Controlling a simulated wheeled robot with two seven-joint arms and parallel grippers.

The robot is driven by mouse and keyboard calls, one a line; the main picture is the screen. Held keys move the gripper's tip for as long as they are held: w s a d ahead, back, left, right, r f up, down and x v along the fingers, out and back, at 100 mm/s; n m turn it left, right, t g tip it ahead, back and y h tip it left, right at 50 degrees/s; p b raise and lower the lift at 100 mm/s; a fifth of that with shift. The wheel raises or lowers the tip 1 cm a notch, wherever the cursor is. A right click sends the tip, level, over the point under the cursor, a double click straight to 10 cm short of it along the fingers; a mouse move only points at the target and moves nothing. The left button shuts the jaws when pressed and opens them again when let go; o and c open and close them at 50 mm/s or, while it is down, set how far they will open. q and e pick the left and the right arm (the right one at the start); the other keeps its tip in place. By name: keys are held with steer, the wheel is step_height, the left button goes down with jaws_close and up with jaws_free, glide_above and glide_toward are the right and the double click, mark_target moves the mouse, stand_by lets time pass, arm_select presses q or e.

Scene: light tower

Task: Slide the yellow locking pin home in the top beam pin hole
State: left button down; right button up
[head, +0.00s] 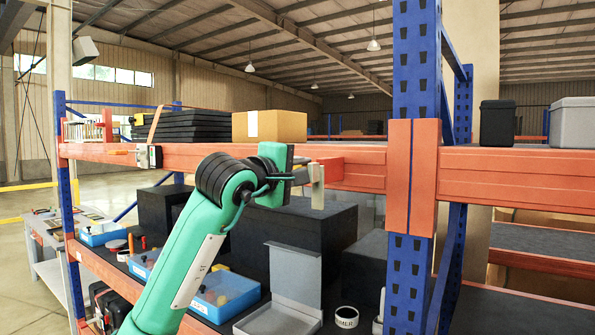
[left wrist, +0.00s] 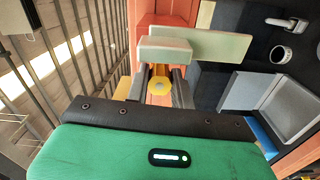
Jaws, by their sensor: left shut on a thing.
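The yellow locking pin (left wrist: 159,87) shows in the left wrist view between the two grey fingers of my left gripper (left wrist: 161,74), which is shut on it. In the head view my left gripper (head: 314,178) is in front of the orange top beam (head: 362,170), just left of the blue upright. The pin cannot be made out in the head view. The top beam (left wrist: 160,22) also shows beyond the fingers in the left wrist view. The pin hole and the pin's tip are hidden, so I cannot tell how far in the pin is. My right gripper is not in view.
The blue upright (head: 411,75) stands close right of the gripper. A cardboard box (head: 270,126) and black stacked panels (head: 190,125) sit on the top shelf. Below are an open grey box (head: 295,275), blue bins (head: 225,296) and a tape roll (head: 346,316).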

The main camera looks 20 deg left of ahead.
arm_select(q)
steer(key=shift+w+d, duration=0.1)
steer(key=shift+w, duration=0.1)
steer(key=c, duration=1.1)
jaws_free()
steer(key=shift+b+v, duration=1.75)
steer(key=shift+v, duration=2.3)
steer(key=shift+r, duration=0.1)
